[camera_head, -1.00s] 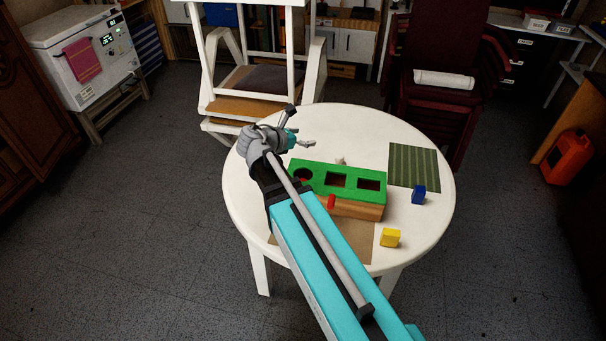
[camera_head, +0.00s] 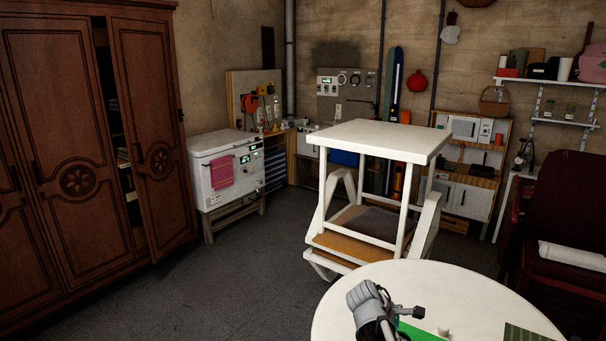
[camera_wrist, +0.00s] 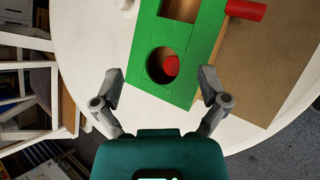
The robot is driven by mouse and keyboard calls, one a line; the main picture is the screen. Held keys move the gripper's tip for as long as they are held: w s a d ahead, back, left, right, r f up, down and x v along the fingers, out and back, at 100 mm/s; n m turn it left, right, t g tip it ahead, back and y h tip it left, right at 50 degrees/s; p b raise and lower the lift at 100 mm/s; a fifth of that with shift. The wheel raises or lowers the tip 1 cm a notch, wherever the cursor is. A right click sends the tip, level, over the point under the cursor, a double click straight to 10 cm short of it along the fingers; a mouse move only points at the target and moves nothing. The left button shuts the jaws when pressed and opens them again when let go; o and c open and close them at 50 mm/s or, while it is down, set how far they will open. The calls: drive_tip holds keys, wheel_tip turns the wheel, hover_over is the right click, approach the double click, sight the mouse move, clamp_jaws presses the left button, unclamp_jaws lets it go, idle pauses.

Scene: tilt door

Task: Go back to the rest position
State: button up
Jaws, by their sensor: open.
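My gripper (camera_wrist: 161,88) is open and empty in the wrist view, with a finger at each side. It is above the round white table (camera_wrist: 88,40), near the green-topped shape box (camera_wrist: 196,82). The box's round hole lies just beyond and between the fingertips, and something red shows inside it. In the head view my arm's wrist joint shows at the bottom, over the table (camera_head: 450,290). Only a strip of the box's green top shows there, and most of the arm is out of frame.
A red cylinder (camera_wrist: 246,10) lies beside the box on a brown mat (camera_wrist: 262,65). A white stool and chair stack (camera_head: 385,140) stands behind the table. A wooden wardrobe (camera_head: 75,150) with a door ajar is at left. Dark floor (camera_head: 200,300) is free between them.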

drive_tip(key=s+a+f+m+g+y+p, duration=0.1)
drive_tip(key=s+a+m+g+y+p, duration=0.1)
drive_tip(key=s+a+m+y, duration=0.6)
drive_tip(key=a+m+p, duration=0.1)
drive_tip(key=a+m, duration=0.1)
drive_tip(key=m, duration=0.3)
drive_tip(key=shift+f, duration=0.35)
drive_tip(key=shift+s, duration=0.1)
idle(0.4)
